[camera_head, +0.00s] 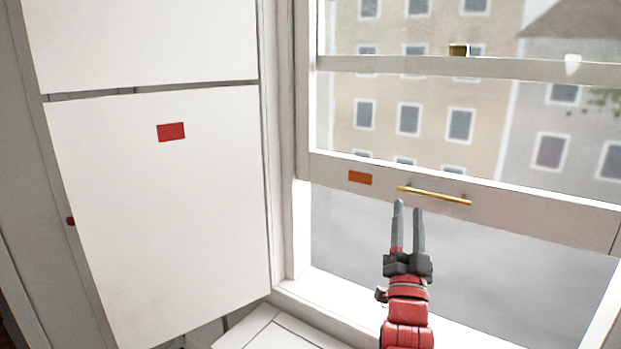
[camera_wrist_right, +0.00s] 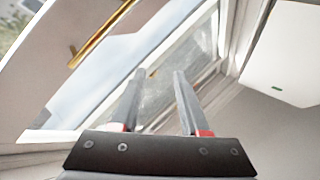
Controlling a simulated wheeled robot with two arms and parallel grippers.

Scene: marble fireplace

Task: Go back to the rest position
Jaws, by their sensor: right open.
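My right gripper (camera_head: 408,205) is raised in front of the window, its two grey fingers apart with nothing between them. Its fingers also show in the right wrist view (camera_wrist_right: 158,75), pointing away toward the window opening. The fingertips are just below the brass handle (camera_head: 434,194) of the window sash in the head view, and it cannot be told how far apart in depth they are. The handle also shows at upper left in the right wrist view (camera_wrist_right: 103,33). My left gripper does not show.
The window sash (camera_head: 500,209) is raised, leaving an opening below it. An orange tag (camera_head: 360,178) is on the sash. A white panel (camera_head: 160,230) with a red tag (camera_head: 171,132) stands at left. A sill (camera_head: 330,297) lies under the opening. Buildings show outside.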

